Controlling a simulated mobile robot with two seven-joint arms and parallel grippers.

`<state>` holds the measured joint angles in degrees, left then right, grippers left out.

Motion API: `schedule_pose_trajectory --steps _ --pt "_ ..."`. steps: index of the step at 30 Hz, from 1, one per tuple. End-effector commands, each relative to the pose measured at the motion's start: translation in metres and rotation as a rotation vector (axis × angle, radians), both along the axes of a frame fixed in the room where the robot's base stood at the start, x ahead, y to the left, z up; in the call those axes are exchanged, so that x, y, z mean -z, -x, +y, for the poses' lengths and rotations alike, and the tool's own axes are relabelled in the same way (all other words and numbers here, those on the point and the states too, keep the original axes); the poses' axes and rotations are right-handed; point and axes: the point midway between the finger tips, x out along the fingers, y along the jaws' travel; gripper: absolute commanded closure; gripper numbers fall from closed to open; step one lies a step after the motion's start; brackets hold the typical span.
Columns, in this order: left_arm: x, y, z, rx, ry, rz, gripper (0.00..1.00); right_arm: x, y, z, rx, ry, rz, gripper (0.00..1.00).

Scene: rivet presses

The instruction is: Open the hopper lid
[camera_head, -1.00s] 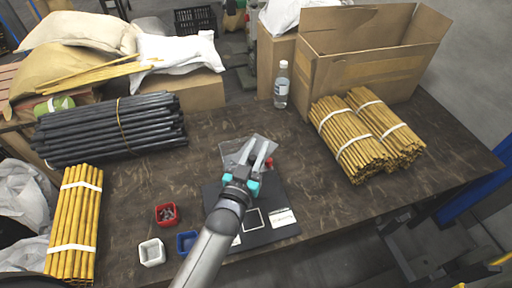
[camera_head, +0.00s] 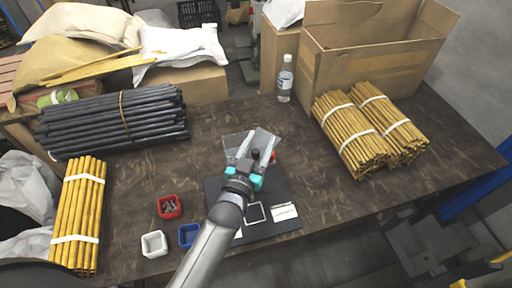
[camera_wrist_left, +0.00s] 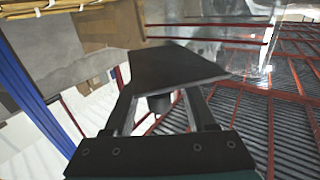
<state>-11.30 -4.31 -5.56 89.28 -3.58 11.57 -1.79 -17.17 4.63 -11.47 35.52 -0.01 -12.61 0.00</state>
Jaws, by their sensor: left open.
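My left gripper (camera_head: 253,166) reaches over the dark mat on the table in the head view. Its two fingers (camera_wrist_left: 160,112) stand apart in the left wrist view. A flat plate, which looks like the hopper lid (camera_head: 264,142), stands tilted just beyond the fingers. It also shows in the left wrist view (camera_wrist_left: 172,66) as a dark plate. A black knob (camera_head: 255,154) on the plate lies between the open fingers; contact cannot be told. The clear hopper (camera_head: 234,143) is partly hidden by the gripper and plate. My right gripper is out of view.
A dark mat (camera_head: 284,229) lies under my left arm. Red (camera_head: 170,206), white (camera_head: 153,244) and blue (camera_head: 188,235) bins stand left of it. Rod bundles, a bottle (camera_head: 285,79) and a cardboard box (camera_head: 370,65) stand around. The table's right front is clear.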

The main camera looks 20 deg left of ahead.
Motion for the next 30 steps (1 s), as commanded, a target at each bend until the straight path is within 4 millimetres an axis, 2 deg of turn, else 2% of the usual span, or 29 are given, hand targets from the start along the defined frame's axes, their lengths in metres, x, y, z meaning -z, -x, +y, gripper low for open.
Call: schedule_pose_trajectory --steps 5,24,30 --pt "0.001 0.013 0.001 0.000 0.000 0.003 0.44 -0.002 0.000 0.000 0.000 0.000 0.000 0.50" --pt "0.001 0.125 0.012 0.001 0.000 0.003 0.44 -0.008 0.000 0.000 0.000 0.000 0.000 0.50" --pt "0.000 0.145 0.014 0.000 0.000 0.001 0.44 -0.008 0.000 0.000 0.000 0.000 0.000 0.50"
